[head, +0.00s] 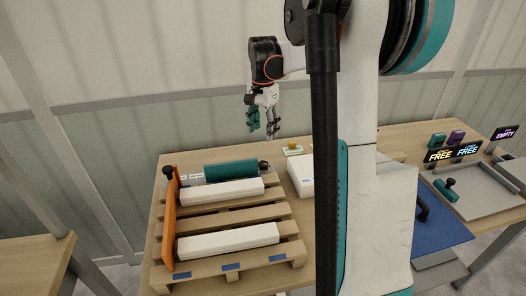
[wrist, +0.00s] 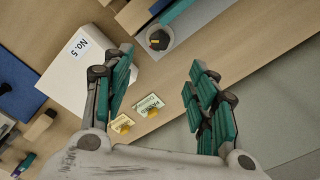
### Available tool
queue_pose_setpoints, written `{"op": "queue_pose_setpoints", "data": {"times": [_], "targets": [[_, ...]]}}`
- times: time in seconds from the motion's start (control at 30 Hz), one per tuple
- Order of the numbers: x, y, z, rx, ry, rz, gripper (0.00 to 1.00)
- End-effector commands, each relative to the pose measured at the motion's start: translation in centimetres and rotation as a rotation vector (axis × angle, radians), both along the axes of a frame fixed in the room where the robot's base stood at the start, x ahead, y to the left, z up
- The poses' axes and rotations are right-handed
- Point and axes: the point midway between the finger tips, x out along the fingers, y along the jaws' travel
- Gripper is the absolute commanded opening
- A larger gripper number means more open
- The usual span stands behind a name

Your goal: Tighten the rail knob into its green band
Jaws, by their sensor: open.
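In the wrist view a dark round knob (wrist: 158,40) with a small yellow mark sits in a grey round collar at the end of a rail with a teal bar. I cannot make out a green band around it. A dark knob (head: 263,164) also shows in the head view at the right end of the teal cylinder (head: 231,169) on the pallet. My gripper (head: 263,130) hangs above and behind the pallet's right end. It is open and empty. In the wrist view the knob lies just beyond the gap between its fingers (wrist: 162,68), apart from them.
A white box (head: 301,175) marked No.5 stands right of the pallet (head: 222,218). Small cards with yellow pieces (wrist: 150,105) lie on the table nearby. An orange board (head: 171,220) edges the pallet's left. A blue mat (head: 440,240) and grey tray (head: 488,195) lie right.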

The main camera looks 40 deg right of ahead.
Motion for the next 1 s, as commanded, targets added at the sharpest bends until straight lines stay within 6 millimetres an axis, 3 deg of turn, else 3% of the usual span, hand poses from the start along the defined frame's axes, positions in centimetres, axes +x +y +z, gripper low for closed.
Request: {"op": "queue_pose_setpoints", "data": {"times": [0.17, 0.7, 1.0], "targets": [[0.0, 0.0, -1.2, 0.000, 0.000, -0.015, 0.53], [0.0, 0.0, -11.1, 0.000, 0.000, -0.014, 0.53], [0.0, 0.0, -13.6, 0.000, 0.000, -0.014, 0.53]]}}
